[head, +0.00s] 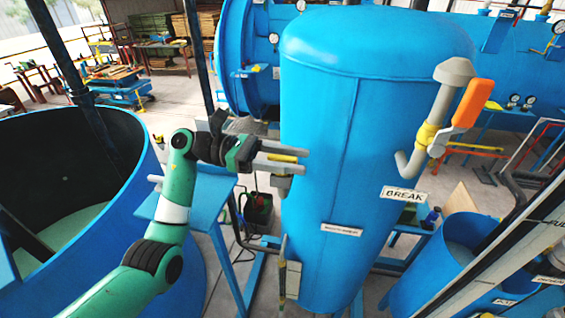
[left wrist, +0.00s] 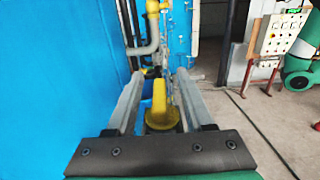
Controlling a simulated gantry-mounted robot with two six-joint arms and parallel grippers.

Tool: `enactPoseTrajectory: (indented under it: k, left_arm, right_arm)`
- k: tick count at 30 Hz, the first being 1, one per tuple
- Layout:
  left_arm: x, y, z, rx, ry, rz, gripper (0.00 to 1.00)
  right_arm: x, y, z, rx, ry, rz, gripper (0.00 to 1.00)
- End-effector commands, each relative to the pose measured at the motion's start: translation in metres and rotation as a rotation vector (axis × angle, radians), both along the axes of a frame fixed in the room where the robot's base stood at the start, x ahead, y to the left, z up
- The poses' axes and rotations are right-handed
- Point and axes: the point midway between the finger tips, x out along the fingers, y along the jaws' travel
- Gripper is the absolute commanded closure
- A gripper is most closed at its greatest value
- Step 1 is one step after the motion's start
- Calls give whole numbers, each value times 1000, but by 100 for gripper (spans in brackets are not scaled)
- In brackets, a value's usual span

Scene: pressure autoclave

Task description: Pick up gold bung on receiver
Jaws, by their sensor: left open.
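The gold bung (head: 284,158) is at the left side of the tall blue receiver (head: 345,130) in the head view. In the left wrist view the bung (left wrist: 161,98) stands up as a yellow piece on a round yellow base. My left gripper (head: 305,160) is open, with one finger on each side of the bung. In the left wrist view the gripper (left wrist: 158,78) shows a gap between the bung and its fingers, wider on the left. Part of the bung is hidden by the fingers in the head view. My right gripper is not in view.
An orange-handled valve (head: 467,105) on a grey pipe is on the receiver's right side. A large open blue tank (head: 150,200) stands at the left, with a blue table (head: 205,195) beside it. In the left wrist view a control panel (left wrist: 276,36) stands at the back right.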

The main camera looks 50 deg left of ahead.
Motion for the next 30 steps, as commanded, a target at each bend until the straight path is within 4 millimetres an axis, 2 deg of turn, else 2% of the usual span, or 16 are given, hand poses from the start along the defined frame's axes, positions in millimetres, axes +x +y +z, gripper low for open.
enactPoseTrajectory:
  k: [3, 9, 18, 30]
  left_arm:
    - [6, -9, 2, 1, -1, -1, 48]
    - [6, -9, 0, 1, -1, 1, 48]
    - [6, -9, 1, 1, -1, 1, 100]
    - [6, -9, 1, 0, -2, 1, 100]
  right_arm:
    - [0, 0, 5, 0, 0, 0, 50]
    - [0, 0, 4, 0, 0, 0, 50]
    - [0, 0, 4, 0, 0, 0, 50]
    - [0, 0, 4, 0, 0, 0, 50]
